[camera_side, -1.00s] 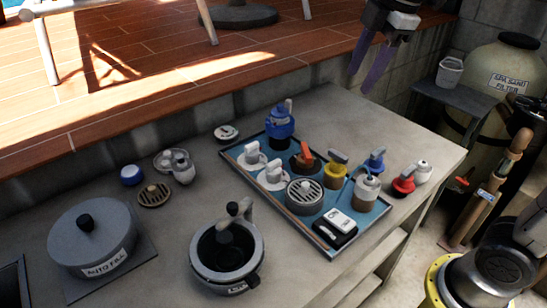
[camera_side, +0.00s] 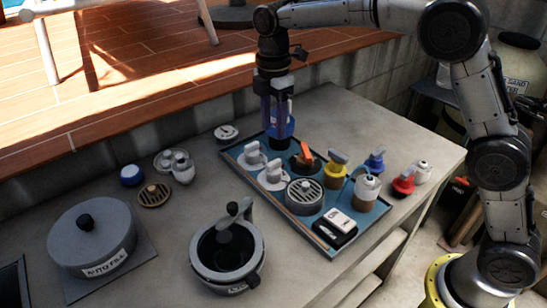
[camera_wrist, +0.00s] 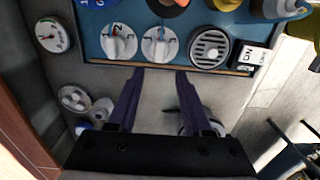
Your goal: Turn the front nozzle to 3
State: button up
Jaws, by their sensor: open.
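Two white round nozzles with raised grips stand side by side on the blue tray (camera_side: 318,243). The one nearer the side camera (camera_side: 272,176) also shows in the wrist view, as the right one (camera_wrist: 160,45). The other (camera_side: 253,158) is the left one in the wrist view (camera_wrist: 118,42). My gripper (camera_side: 274,128) points down with purple fingers over the tray's back left part, in front of a blue object (camera_side: 288,128). In the wrist view my gripper (camera_wrist: 160,73) is open and empty, its tips just below the right nozzle.
The tray also holds a grey grated drain (camera_side: 304,196), a yellow-topped jar (camera_side: 336,170), an orange-handled part (camera_side: 305,156) and a white-and-black box (camera_side: 336,224). A grey pot (camera_side: 227,252) stands in front. Bare counter lies at the back right.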

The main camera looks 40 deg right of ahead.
aim_at(273, 162)
notch_tip(273, 162, down, 10)
jog(key=shift+f, duration=0.2)
grip_shut()
dwell(0.4)
